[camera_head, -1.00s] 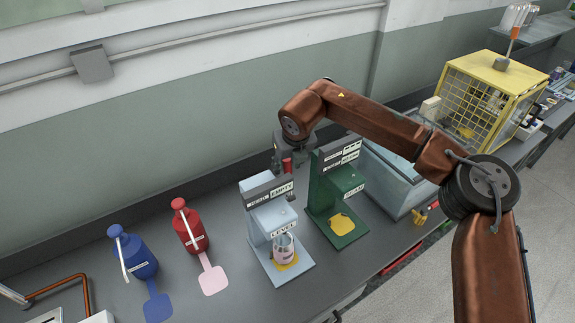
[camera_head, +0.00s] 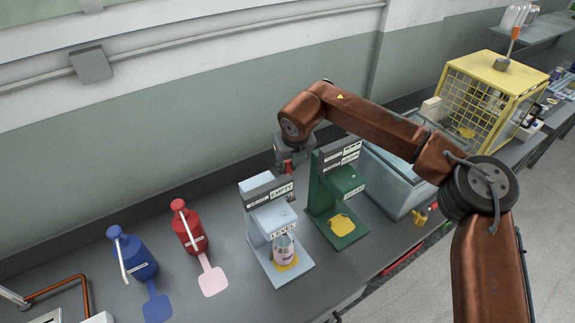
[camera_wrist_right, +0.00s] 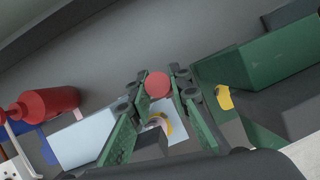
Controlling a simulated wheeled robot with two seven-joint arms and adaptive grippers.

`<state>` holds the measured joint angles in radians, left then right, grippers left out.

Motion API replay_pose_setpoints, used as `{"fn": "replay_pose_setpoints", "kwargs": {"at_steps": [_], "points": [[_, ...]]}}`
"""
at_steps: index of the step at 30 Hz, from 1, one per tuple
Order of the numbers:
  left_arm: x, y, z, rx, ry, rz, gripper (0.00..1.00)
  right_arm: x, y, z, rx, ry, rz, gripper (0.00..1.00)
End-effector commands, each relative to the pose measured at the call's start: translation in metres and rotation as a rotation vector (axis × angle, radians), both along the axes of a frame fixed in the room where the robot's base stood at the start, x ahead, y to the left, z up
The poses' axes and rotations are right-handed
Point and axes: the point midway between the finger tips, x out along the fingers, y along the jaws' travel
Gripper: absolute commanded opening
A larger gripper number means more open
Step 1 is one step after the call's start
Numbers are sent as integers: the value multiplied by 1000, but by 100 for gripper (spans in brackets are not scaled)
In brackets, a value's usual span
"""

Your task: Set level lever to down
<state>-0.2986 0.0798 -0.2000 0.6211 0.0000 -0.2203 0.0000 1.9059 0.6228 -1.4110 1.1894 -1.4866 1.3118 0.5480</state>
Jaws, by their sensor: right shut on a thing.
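The light blue machine with a "LEVEL" label (camera_head: 257,225) stands on the grey bench. A clear cup (camera_head: 284,249) rests on the yellow patch at its foot. The lever's red knob (camera_head: 288,167) shows behind and above the machine, partly hidden by my right gripper (camera_head: 287,160). In the right wrist view the round red knob (camera_wrist_right: 157,84) sits between the fingertips of my right gripper (camera_wrist_right: 160,82), which is shut on it. The lever's shaft is mostly hidden. My left gripper is not in view.
A green machine (camera_head: 322,192) stands close on the right of the light blue one. Red (camera_head: 190,232) and blue (camera_head: 135,258) bottles stand to the left. A yellow cage (camera_head: 490,90) is further right. The wall runs close behind.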

Motion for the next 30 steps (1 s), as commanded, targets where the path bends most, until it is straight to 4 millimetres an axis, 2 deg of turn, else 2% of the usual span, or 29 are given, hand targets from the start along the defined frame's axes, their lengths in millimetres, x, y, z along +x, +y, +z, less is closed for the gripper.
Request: {"fn": "replay_pose_setpoints", "kwargs": {"at_steps": [7, 19, 29, 30], "points": [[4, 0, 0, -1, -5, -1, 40, -1, 0, 0, 0, 0, 0, 0], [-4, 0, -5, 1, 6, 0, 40, -12, -10, 1, 65, -93, 0, 0], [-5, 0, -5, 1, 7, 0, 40, -13, -10, 2, 73, -101, 0, 0], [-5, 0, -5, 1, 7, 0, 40, -13, -10, 2, 72, -100, 0, 19]]}}
